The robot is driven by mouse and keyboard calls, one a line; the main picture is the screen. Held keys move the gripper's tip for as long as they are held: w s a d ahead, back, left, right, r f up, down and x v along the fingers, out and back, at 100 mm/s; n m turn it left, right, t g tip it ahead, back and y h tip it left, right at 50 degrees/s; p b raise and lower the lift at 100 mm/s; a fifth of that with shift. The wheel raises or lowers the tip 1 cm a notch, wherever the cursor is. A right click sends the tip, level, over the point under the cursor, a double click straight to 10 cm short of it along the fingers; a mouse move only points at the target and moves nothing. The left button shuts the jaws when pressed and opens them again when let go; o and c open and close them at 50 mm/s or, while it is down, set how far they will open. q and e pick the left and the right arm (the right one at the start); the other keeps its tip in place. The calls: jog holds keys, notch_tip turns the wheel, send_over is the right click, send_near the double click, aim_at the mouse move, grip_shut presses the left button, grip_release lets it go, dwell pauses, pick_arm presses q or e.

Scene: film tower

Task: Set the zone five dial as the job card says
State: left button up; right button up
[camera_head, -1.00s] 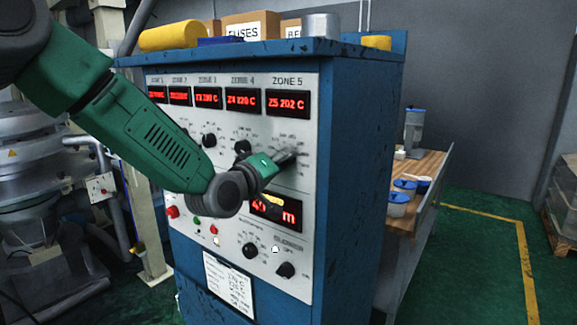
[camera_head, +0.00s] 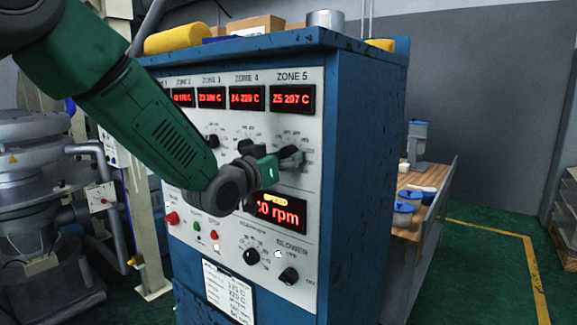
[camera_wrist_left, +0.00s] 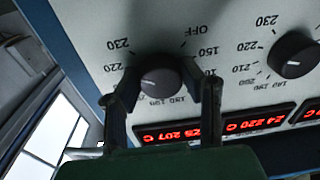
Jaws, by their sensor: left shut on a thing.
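The control cabinet's white panel (camera_head: 250,130) faces me in the head view. The zone five display (camera_head: 292,98) reads Z5 207 C. My left gripper (camera_head: 291,156) is at the dial under that display, mostly hiding it there. In the left wrist view, the black round zone five dial (camera_wrist_left: 163,83) sits between the two fingers of my left gripper (camera_wrist_left: 163,94), which is shut on it. Printed marks including OFF, 150, 220 and 230 ring the dial. The job card (camera_head: 228,291) hangs low on the panel; its lines are too small to read surely. My right gripper is not in view.
The zone four dial (camera_wrist_left: 293,55) is beside zone five's. The speed display (camera_head: 276,213), blower knob (camera_head: 289,276) and red button (camera_head: 171,218) are lower on the panel. A bench (camera_head: 437,175) with blue-lidded tubs stands right of the cabinet.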

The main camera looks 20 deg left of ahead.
pick_arm(q)
jog(key=shift+a+r+m, duration=0.1)
jog(key=shift+r+m, duration=0.1)
jog(key=shift+m, duration=0.4)
jog(key=shift+b, duration=0.3)
jog(key=o, duration=1.1)
jog(key=shift+o, duration=0.2)
jog(key=shift+s, duration=0.15)
jog(key=shift+a+f, duration=0.1)
jog(key=shift+f, duration=0.1)
jog(key=shift+s+a, duration=0.1)
jog(key=shift+s, duration=0.25)
jog(key=v, duration=1.1)
jog(key=shift+s, duration=0.1)
